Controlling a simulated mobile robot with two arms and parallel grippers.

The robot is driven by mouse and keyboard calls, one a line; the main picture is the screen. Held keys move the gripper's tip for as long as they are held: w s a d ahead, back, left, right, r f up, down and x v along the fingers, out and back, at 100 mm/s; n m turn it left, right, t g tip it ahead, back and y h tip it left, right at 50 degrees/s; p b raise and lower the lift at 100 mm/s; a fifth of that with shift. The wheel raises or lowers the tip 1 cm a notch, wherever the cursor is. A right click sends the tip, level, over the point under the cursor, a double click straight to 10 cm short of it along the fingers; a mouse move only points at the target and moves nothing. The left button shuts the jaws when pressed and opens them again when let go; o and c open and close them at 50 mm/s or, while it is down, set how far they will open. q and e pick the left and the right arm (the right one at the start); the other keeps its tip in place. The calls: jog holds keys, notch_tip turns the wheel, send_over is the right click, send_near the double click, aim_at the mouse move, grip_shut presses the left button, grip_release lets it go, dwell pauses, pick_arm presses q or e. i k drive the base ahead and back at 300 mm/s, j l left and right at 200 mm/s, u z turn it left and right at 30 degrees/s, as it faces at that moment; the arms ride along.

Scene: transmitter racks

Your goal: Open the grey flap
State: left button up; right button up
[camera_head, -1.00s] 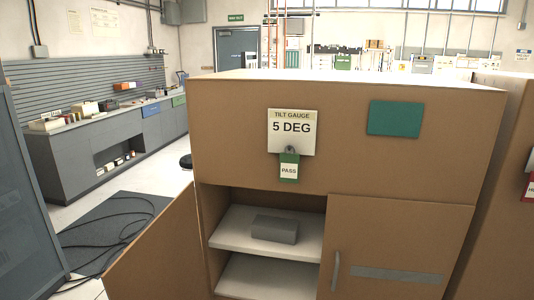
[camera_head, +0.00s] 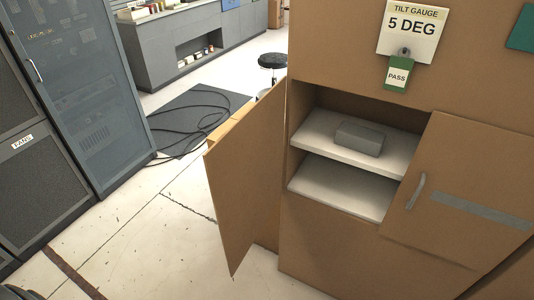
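No thing in view can be told for certain as the grey flap. A brown cabinet (camera_head: 340,235) stands at the right. Its left door (camera_head: 245,185) is swung open, showing two pale shelves (camera_head: 335,188). A small grey box (camera_head: 359,137) lies on the upper shelf. At the left, a blue-grey rack door (camera_head: 95,90) with a metal handle (camera_head: 35,70) looks closed. Neither of my grippers is in view.
A dark rack panel marked FANS (camera_head: 35,185) stands at the left edge. A dark mat (camera_head: 200,112) with loose cables lies behind the open door. A black stool (camera_head: 272,62) stands beyond. Pale floor (camera_head: 150,225) between rack and cabinet is clear.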

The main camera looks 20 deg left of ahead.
aim_at(465, 197)
jog(key=i+j+z, duration=0.1)
jog(key=j+z, duration=0.3)
jog(key=j, duration=0.75)
jog(key=j+z, duration=0.4)
jog(key=j, duration=0.7)
